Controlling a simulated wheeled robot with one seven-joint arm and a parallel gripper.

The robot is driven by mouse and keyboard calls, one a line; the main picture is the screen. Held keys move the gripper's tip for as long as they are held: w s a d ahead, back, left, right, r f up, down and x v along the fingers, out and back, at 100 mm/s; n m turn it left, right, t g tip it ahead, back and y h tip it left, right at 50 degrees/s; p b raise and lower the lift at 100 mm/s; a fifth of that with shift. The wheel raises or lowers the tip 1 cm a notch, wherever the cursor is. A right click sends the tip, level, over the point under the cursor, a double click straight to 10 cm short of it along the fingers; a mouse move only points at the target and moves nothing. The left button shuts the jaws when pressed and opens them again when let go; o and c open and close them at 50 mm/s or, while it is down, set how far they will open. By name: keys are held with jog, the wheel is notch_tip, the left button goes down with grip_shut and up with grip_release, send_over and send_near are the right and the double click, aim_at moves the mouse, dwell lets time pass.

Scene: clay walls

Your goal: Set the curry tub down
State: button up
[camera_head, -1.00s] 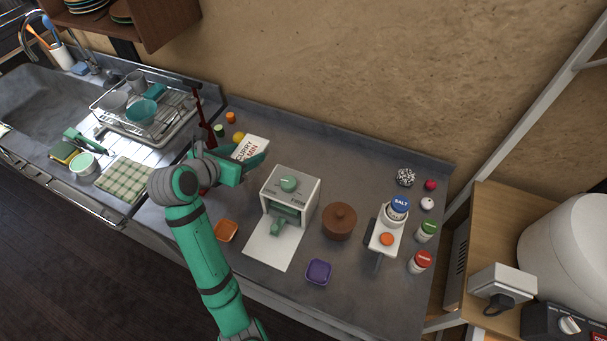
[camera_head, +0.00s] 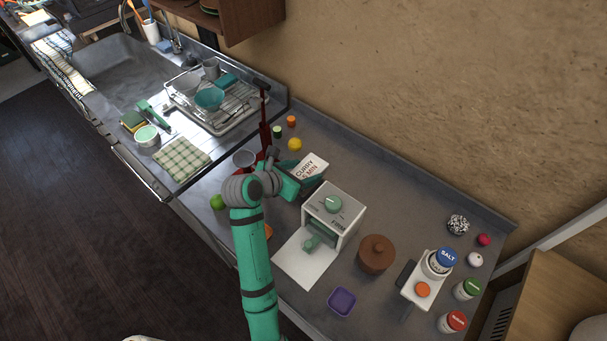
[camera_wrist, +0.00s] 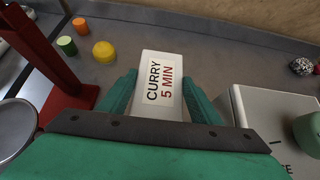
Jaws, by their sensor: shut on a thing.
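The curry tub (camera_head: 309,166) is a white box with a label reading "CURRY 5 MIN". In the wrist view the curry tub (camera_wrist: 160,82) sits between both green fingers of my gripper (camera_wrist: 162,98), which is shut on it. In the head view my gripper (camera_head: 298,182) holds the tub over the counter, left of and behind the white timer-like appliance. I cannot tell whether the tub's bottom touches the counter (camera_head: 395,195).
A white appliance with a green knob (camera_head: 334,203) stands close on the right. A red stand (camera_wrist: 65,90) and a grey bowl (camera_wrist: 14,125) are at the left. A yellow ball (camera_head: 295,144) and small orange and green pieces lie behind.

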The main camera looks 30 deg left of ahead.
jog(key=shift+f, duration=0.75)
jog(key=o, duration=0.9)
jog(key=shift+f, duration=0.15)
jog(key=o, duration=0.4)
